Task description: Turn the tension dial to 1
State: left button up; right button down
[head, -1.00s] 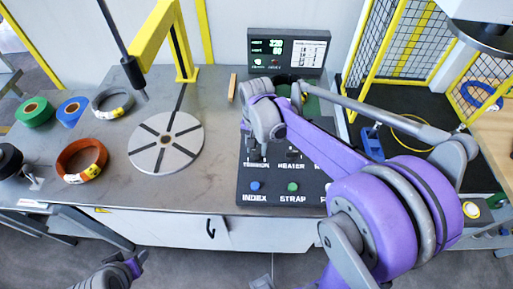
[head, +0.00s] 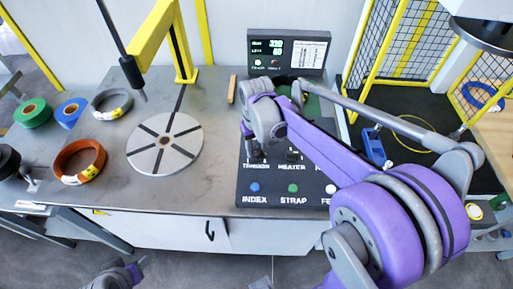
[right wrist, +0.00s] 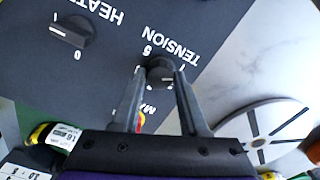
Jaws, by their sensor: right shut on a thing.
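The tension dial (right wrist: 160,72) is a small dark knob beside the TENSION label on the dark control panel (right wrist: 110,60). In the right wrist view my right gripper (right wrist: 159,74) has one finger on each side of the knob and is shut on it. The fingers partly cover the knob and its scale, so I cannot read its setting. In the head view the right gripper (head: 254,150) points down at the panel above the TENSION label, and my arm covers part of the panel. My left gripper (head: 134,272) is at the lower left, away from the panel; its fingers are unclear.
The heater knob (right wrist: 73,32) is beside the tension dial. Blue INDEX (head: 254,188) and green STRAP (head: 293,188) buttons are on the panel's front. A display (head: 288,50) stands behind. A round turntable (head: 165,143) and an orange coil (head: 79,162) lie to the left.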

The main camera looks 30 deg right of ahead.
aim_at(256, 151)
dwell(0.4)
jog(key=shift+c, duration=2.2)
grip_release()
jog(key=shift+r, duration=0.1)
notch_tip(256, 151, up, 11)
jog(key=shift+p, duration=0.35)
jog(key=shift+f, duration=0.2)
